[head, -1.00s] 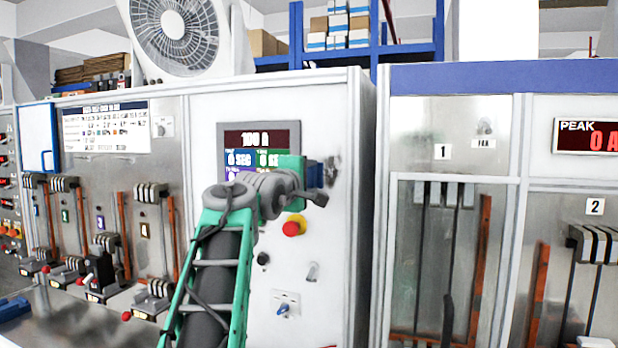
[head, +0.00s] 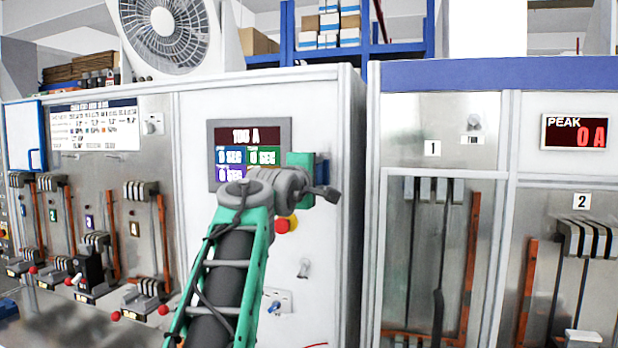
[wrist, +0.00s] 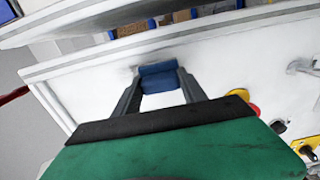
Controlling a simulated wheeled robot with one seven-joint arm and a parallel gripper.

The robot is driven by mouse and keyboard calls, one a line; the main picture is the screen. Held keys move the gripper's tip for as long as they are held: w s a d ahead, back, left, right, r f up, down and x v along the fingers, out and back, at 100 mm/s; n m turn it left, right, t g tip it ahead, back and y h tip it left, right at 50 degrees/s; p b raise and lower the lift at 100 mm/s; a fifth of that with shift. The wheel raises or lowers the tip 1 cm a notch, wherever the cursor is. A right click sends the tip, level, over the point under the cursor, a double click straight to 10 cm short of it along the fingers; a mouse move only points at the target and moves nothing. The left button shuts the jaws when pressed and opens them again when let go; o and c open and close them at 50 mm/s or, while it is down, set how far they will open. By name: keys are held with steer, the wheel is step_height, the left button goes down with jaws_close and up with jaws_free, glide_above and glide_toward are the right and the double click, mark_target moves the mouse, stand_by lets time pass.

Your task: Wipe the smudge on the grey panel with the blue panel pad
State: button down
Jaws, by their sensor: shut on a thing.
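My gripper (wrist: 159,88) is shut on the blue panel pad (wrist: 158,76), which sits between the two dark fingertips in the wrist view. In the head view the pad (head: 321,170) shows as a small blue patch past the green gripper body, in front of the upper right of the grey panel (head: 335,230). The pad is at or very close to the panel face; I cannot tell if it touches. A faint grey smudge (wrist: 128,71) shows beside the pad in the wrist view. In the head view the smudge is hidden or too faint to make out.
A display (head: 250,150) is left of my gripper. A red button (head: 283,225) on a yellow base, a metal toggle (head: 304,268) and a blue-handled switch (head: 275,305) lie below. A framed breaker bay (head: 440,260) stands to the right.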

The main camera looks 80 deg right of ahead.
steer(key=shift+s+b, duration=0.3)
steer(key=shift+s, duration=1.3)
steer(key=shift+r+p, duration=1.1)
steer(key=shift+r, duration=0.2)
steer(key=shift+w+d+f+p, duration=0.15)
steer(key=shift+w+p, duration=0.15)
steer(key=shift+w, duration=1.5)
steer(key=w+r+p, duration=0.2)
steer(key=w+p, duration=0.1)
steer(key=shift+s+a+r+b, duration=0.1)
steer(key=shift+s+b, duration=0.35)
steer(key=shift+s, duration=1.25)
steer(key=shift+s+a+b, duration=0.1)
steer(key=shift+s+b, duration=0.3)
steer(key=shift+s, duration=1.3)
